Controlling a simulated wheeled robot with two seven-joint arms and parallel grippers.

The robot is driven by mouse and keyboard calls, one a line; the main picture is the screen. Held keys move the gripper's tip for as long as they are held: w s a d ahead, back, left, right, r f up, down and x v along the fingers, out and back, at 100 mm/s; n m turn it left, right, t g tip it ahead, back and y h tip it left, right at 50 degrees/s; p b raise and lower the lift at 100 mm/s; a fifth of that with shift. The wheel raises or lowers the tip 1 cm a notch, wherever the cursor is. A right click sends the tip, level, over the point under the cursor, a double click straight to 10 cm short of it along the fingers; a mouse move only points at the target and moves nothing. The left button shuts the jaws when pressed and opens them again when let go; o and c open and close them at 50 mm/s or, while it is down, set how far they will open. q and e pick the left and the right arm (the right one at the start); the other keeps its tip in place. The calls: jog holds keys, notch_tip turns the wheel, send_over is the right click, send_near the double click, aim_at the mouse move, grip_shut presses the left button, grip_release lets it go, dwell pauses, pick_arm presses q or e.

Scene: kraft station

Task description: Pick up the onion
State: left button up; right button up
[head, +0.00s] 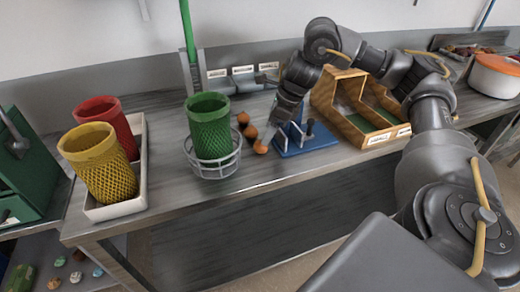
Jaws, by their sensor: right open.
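Several small orange-brown round items, which look like onions, lie in a short row on the table: one at the back (243,118), one in the middle (250,132) and one at the front (261,147). My right gripper (265,140) points down beside the front onion, at its right. It is open, and its fingertips are small and partly hard to make out. I cannot tell whether a finger touches the onion. My left gripper is out of view.
A green mesh basket (210,130) stands in a wire ring left of the onions. A blue stand (310,140) is close to the right of the gripper, with a wooden bin (345,120) beyond. Red (105,115) and yellow (95,160) baskets sit in a white tray (120,207).

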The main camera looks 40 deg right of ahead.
jog(key=shift+w+f, duration=0.15)
jog(key=shift+f, duration=0.25)
jog(key=shift+a+f, duration=0.15)
jog(key=shift+f, duration=0.1)
jog(key=p+x, duration=0.1)
jog(key=x, duration=0.2)
jog(key=shift+w+a+f, duration=0.15)
jog(key=shift+a+f, duration=0.1)
jog(key=shift+f, duration=0.35)
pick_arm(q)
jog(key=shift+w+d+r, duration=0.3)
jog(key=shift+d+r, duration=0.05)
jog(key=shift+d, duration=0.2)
pick_arm(e)
jog(key=c, duration=1.1)
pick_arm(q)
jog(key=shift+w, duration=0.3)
pick_arm(e)
jog(key=shift+o, duration=0.2)
